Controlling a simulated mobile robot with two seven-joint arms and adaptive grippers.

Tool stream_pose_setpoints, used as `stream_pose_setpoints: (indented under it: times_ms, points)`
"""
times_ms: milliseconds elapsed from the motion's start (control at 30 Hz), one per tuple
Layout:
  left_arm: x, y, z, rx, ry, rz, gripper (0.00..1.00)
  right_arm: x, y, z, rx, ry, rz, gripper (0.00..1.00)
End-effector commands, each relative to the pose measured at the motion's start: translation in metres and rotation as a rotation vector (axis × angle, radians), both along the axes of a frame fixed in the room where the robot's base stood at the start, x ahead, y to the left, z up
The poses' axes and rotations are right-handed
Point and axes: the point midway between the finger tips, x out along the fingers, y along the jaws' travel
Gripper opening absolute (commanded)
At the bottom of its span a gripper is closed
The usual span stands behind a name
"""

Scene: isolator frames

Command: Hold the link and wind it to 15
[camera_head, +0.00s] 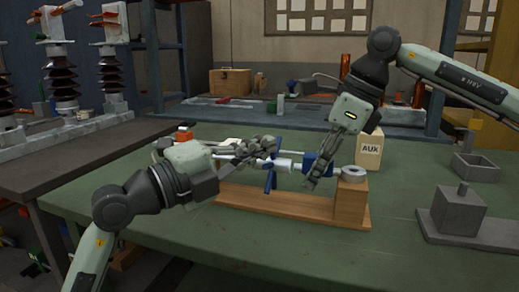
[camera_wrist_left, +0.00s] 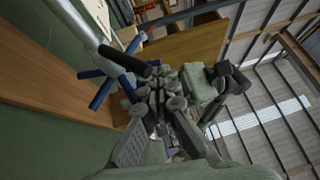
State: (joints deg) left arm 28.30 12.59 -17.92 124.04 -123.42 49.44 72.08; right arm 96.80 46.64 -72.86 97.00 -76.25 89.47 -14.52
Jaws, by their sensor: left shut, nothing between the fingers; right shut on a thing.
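The link is a pale rod with a blue body (camera_head: 318,168) at its right part, lying level above a wooden base (camera_head: 285,203). A blue crank with spokes (camera_head: 270,182) stands around its left part. The crank (camera_wrist_left: 97,90) also shows in the left wrist view, with a dark grip on one spoke. My right gripper (camera_head: 313,180) comes down from above and is shut on the blue body; its fingers hide part of it. My left gripper (camera_head: 270,147) is shut and empty beside the crank's upper spoke. I cannot tell whether it touches the crank.
A wooden block with a round metal piece (camera_head: 354,174) stands at the base's right end. A box marked AUX (camera_head: 369,151) stands behind. A grey block on a plate (camera_head: 459,211) and a grey tray (camera_head: 477,168) are at the right. The green table's front is clear.

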Motion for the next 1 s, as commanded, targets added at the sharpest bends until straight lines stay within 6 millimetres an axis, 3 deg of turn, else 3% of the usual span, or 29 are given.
stream_pose_setpoints:
  times_ms: [567,1000]
  points:
    - [0.007,-0.003,0.008,0.049,0.123,0.002,0.00,0.000,0.001,0.001,0.002,-0.002,0.001,0.00]
    - [0.028,-0.010,0.018,0.184,0.456,0.007,0.00,0.000,0.001,0.001,0.002,-0.001,0.002,0.00]
